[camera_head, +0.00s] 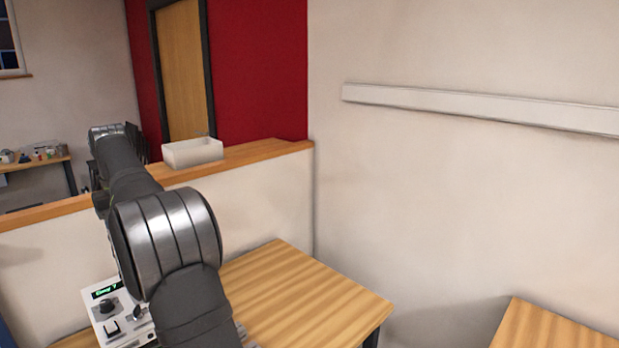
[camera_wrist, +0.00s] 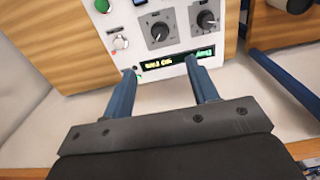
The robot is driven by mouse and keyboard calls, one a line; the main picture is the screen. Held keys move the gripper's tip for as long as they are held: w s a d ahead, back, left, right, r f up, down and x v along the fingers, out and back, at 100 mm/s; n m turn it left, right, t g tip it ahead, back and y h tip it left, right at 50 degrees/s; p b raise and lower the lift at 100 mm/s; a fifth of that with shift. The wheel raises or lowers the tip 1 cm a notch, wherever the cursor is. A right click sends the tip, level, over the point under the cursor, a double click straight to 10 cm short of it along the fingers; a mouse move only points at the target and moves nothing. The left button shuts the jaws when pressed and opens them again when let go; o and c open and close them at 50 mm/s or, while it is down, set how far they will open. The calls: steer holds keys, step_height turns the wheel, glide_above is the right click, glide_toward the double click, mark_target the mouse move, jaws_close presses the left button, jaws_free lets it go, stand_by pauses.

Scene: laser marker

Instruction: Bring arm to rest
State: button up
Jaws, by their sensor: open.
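My gripper (camera_wrist: 166,85) shows in the wrist view with its two blue fingers apart and nothing between them. Beyond the fingertips is the laser marker's white control panel (camera_wrist: 180,50), with dark knobs, a green button, a key switch and a lit green display (camera_wrist: 183,58). I cannot tell whether the fingers touch the panel. In the head view, the control panel (camera_head: 110,312) shows at the lower left, partly hidden by my arm. My arm reaches up and away over the partition, and the gripper itself is hidden there.
A wooden table (camera_head: 300,290) stands in front of the low partition (camera_head: 265,190). A white open box (camera_head: 192,152) sits on the partition's wooden ledge. Another table (camera_head: 550,328) is at the lower right. A white rail (camera_head: 480,105) runs along the right wall.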

step_height(320, 180, down, 14)
steer(key=shift+r, duration=0.2)
steer(key=shift+f, duration=0.3)
steer(key=m, duration=0.9)
steer(key=shift+r, duration=2.15)
